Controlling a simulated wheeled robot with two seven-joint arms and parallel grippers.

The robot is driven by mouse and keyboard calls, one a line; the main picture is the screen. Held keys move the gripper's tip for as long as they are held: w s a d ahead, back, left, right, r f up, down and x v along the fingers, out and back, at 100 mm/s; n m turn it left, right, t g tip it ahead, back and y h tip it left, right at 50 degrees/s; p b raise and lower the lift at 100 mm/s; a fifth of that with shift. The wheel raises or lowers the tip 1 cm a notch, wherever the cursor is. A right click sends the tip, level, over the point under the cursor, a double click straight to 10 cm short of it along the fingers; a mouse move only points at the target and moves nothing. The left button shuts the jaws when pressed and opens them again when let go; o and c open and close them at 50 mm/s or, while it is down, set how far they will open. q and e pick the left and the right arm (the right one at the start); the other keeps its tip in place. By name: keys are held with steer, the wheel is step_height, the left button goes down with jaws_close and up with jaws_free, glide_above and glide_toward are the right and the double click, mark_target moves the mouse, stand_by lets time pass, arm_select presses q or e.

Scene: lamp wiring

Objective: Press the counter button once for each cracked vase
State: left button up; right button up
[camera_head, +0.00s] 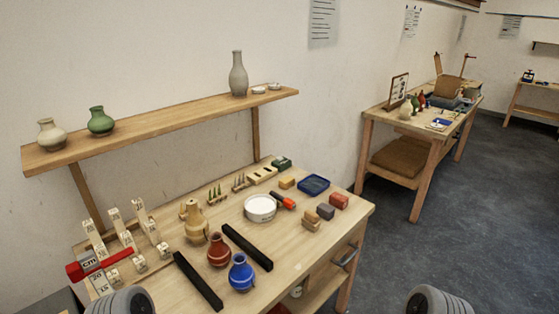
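On the workbench a tan vase (195,224), a red vase (219,251) and a blue vase (242,274) stand upright in a slanting row between two black bars. A cream vase (51,136), a green vase (100,122) and a tall grey vase (238,76) stand on the wall shelf. Any cracks are too small to make out. I cannot pick out the counter button for certain. Grey ribbed parts of my arms show at the bottom left and bottom right; no gripper fingers are visible.
The workbench (322,232) also holds black bars (198,282) (247,247), a round white dish (260,208), a blue tray (313,184), small blocks (325,211), white numbered markers and a red object (120,259) at left. The wall shelf (165,121) overhangs the back.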

jaws_close()
stand_by(1.7)
